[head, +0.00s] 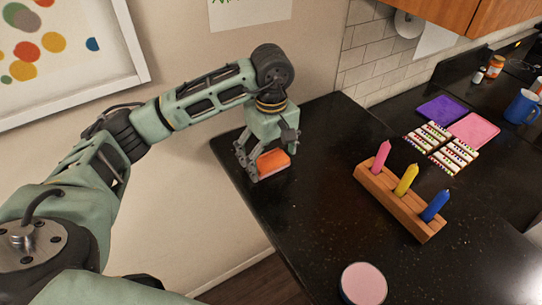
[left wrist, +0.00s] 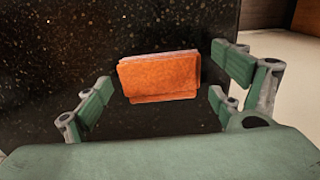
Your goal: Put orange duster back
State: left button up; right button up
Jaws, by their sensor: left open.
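The orange duster (head: 273,164) lies on the dark counter near its left edge, beside the wall. It also shows in the left wrist view (left wrist: 159,76), with an orange face and a thin pale layer along its upper edge. My left gripper (head: 270,158) is low over the duster, its jaws open. In the left wrist view the fingers of my left gripper (left wrist: 160,98) stand apart on both sides of the duster, with gaps between. The far part of the duster is partly hidden by the gripper in the head view. My right gripper is not in view.
A wooden holder (head: 400,203) with pink, yellow and blue markers stands mid-counter. Beyond lie a purple pad (head: 441,110), a pink pad (head: 474,130) and patterned strips (head: 428,137). A round pink-topped item (head: 363,284) is at the front. A blue mug (head: 521,106) stands right.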

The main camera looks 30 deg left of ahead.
aim_at(272, 160)
pick_arm(q)
jog(key=shift+r, duration=0.1)
jog(key=shift+r+p, duration=0.15)
jog(key=shift+p, duration=0.15)
jog(key=shift+r+b, duration=0.25)
jog(key=shift+b, duration=0.15)
notch_tip(272, 160, up, 3)
jog(key=shift+r+b, duration=0.15)
jog(key=shift+b, duration=0.75)
notch_tip(272, 160, up, 8)
